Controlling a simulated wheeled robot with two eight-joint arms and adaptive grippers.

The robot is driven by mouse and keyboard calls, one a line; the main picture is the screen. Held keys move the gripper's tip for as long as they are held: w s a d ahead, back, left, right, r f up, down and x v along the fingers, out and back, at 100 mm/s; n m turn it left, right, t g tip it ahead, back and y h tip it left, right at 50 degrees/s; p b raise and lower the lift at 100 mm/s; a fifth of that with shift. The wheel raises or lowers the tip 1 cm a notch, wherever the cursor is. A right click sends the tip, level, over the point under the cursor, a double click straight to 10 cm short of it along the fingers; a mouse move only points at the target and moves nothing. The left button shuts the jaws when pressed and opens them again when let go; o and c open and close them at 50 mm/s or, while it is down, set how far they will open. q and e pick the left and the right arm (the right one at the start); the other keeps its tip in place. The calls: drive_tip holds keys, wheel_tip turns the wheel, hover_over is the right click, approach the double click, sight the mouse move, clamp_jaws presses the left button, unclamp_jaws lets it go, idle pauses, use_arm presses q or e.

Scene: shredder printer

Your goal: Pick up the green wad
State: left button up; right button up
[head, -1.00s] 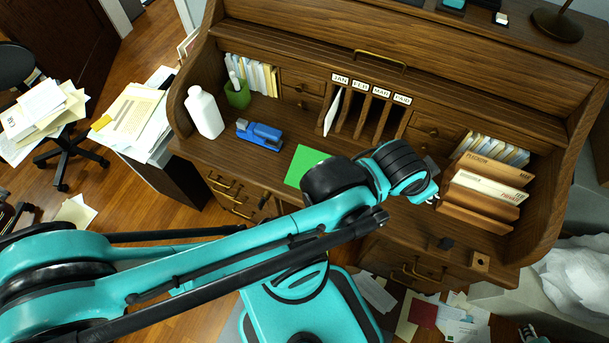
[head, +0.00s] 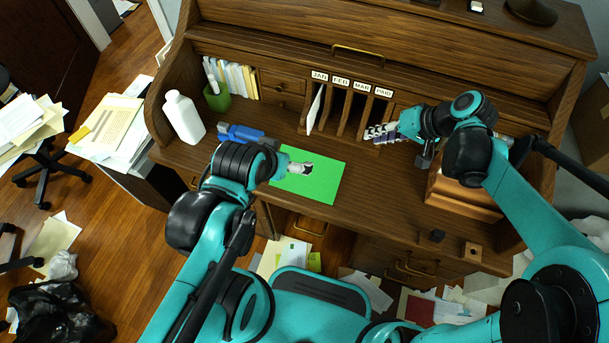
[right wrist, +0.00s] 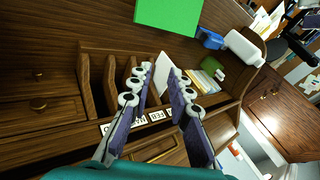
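My right gripper (head: 372,133) is in front of the pigeonholes, right of and beyond the sheet. In the right wrist view its fingers (right wrist: 161,70) are apart with nothing between them.
The labelled pigeonholes (head: 345,110) rise behind. A wooden file holder (head: 458,196) is at the right. The desk's front middle is clear.

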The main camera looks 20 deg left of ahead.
drive_tip(key=w+a+f+n+g+y+b, duration=0.25)
drive_tip(key=w+a+f+y, duration=0.3)
drive_tip(key=a+f, duration=0.3)
drive_tip(key=n+g+y, duration=0.3)
drive_tip(key=n+g, duration=0.1)
drive_tip(key=g, duration=0.1)
approach(312, 154)
drive_tip(key=shift+a+r+h, duration=0.1)
drive_tip(key=shift+a+h, duration=0.15)
drive_tip(key=shift+a, duration=0.85)
drive_tip(key=shift+s+a+f+b, duration=0.2)
drive_tip(key=shift+a+f+b, duration=0.15)
drive_tip(key=shift+f+b, duration=0.05)
drive_tip(key=b+x, duration=0.2)
drive_tip(key=x, duration=0.5)
drive_tip(key=shift+a+b, duration=0.1)
drive_tip(key=shift+b, duration=0.3)
drive_tip(key=shift+r, duration=0.1)
clamp_jaws()
